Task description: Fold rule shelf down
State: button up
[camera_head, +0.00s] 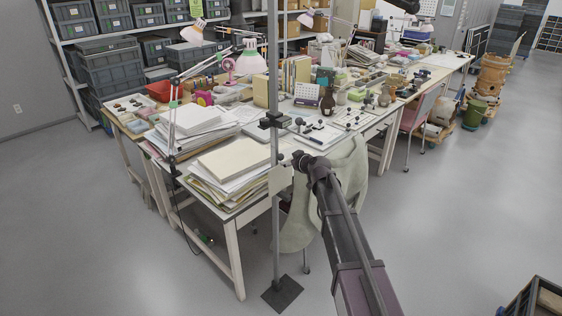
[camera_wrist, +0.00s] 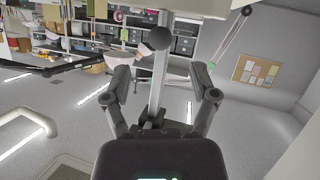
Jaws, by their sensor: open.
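No part is plainly marked as the rule shelf. A small beige plate (camera_head: 281,180) hangs on the grey upright pole (camera_head: 275,70) at the table's near corner; I cannot tell whether it is the shelf. My gripper (camera_head: 303,160) is just right of the pole, above and beside the plate. In the wrist view, my gripper (camera_wrist: 160,74) has its two fingers spread apart with nothing held. A dark round knob (camera_wrist: 160,39) shows beyond the fingertips, in line with the gap, in front of a grey bar. Whether the fingers touch anything is not visible.
The pole stands on a dark base plate (camera_head: 282,294) on the floor. A dark clamp (camera_head: 273,120) sits higher on it. Paper stacks (camera_head: 233,160) lie left of it. A draped chair (camera_head: 345,165) stands behind my arm. The floor at right is mostly clear.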

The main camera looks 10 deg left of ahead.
aim_at(282, 158)
jog(key=b+x, duration=0.2)
jog(key=x, duration=0.5)
jog(key=shift+w+a+f, duration=0.1)
jog(key=shift+w+a, duration=0.05)
grip_shut()
